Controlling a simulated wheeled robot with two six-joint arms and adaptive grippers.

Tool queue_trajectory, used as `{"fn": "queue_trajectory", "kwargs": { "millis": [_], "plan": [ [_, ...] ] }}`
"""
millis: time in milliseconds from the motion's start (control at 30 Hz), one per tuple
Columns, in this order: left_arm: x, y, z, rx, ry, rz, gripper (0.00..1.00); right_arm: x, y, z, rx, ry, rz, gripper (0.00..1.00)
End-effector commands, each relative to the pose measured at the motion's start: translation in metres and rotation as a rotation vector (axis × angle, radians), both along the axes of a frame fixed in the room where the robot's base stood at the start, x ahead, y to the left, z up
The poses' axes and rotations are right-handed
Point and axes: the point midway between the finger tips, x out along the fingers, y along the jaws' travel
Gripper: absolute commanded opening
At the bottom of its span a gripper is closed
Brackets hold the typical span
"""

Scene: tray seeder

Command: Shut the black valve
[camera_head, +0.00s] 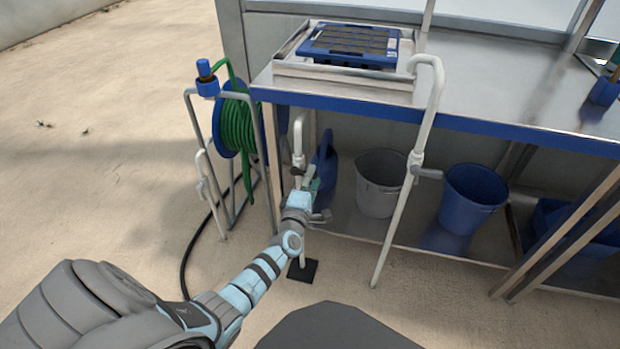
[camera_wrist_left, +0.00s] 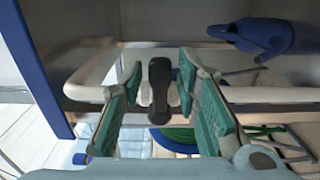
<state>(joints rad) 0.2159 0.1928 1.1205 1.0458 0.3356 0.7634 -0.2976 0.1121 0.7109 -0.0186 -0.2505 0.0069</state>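The black valve's dark handle (camera_wrist_left: 159,88) is upright in the middle of the left wrist view, on a pale pipe. In the head view the valve (camera_head: 298,171) shows as a small dark part on the white standpipe (camera_head: 299,140) under the bench's left end. My left gripper (camera_head: 309,183) is right at it. In the left wrist view my left gripper (camera_wrist_left: 160,88) is open, with one green pad on each side of the handle. A gap shows between handle and pads, so I see no grip. My right gripper is not in view.
A green hose reel (camera_head: 238,125) stands left of the bench. Another standpipe with a grey valve (camera_head: 427,172) rises to the right. A grey bucket (camera_head: 377,190), a blue bucket (camera_head: 470,200) and a blue watering can (camera_head: 327,165) are under the bench.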

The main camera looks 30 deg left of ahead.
Motion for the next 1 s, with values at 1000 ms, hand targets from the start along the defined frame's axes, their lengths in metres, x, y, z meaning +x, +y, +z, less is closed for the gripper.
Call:
{"fn": "queue_trajectory", "kwargs": {
  "millis": [1000],
  "plan": [
    [-0.115,-0.040,0.000,0.001,0.000,0.000,0.37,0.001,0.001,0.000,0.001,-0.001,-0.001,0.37]
  ]
}}
